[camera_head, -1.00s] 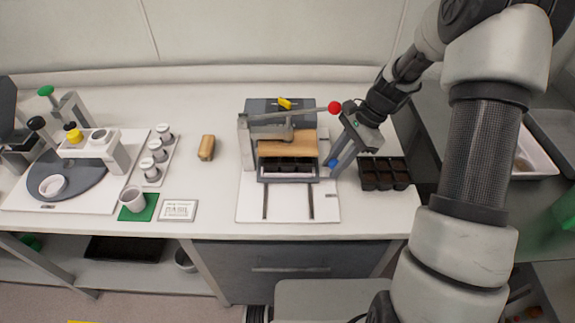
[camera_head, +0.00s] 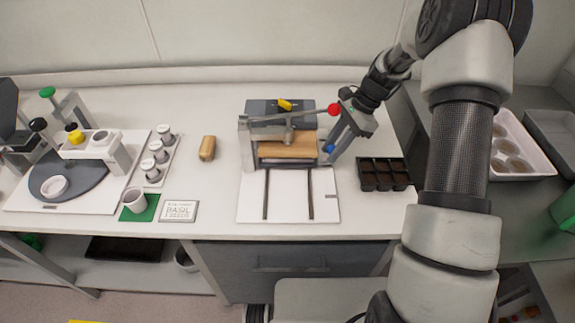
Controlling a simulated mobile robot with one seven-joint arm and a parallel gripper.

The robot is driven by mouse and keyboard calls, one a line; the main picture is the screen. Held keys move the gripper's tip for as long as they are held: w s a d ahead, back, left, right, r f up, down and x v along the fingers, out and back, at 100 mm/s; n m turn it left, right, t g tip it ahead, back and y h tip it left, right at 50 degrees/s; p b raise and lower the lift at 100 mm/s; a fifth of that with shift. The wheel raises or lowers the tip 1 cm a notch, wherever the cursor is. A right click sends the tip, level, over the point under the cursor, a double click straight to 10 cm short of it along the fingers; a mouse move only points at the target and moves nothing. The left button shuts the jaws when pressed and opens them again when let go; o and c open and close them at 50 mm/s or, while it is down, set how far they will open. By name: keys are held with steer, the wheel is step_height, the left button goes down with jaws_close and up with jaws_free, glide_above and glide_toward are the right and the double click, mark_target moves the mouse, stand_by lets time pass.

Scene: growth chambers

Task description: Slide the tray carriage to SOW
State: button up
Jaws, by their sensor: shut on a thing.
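The tray carriage (camera_head: 287,163) stands at the back of two dark rails on a white base plate (camera_head: 288,208), mostly under the wooden block (camera_head: 290,146) and the grey frame (camera_head: 246,150). Only its front edge shows; the cells seen in it earlier are hidden. My gripper (camera_head: 331,153) is at the carriage's right side, by a small blue knob (camera_head: 329,147), and is shut on what appears to be that knob. The fingertips partly hide the contact. Any SOW mark is too small to read.
A lever with a red ball (camera_head: 334,109) reaches over the frame near my gripper. A black cell tray (camera_head: 384,173) stands to the right. A wooden block (camera_head: 207,148) lies to the left. The front of the rails is clear.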

steer(key=shift+w, duration=2.5)
steer(key=o, duration=0.7)
steer(key=shift+o, duration=0.2)
step_height(320, 180, up, 8)
steer(key=p, duration=0.5)
steer(key=shift+p, duration=0.35)
steer(key=shift+s, duration=0.1)
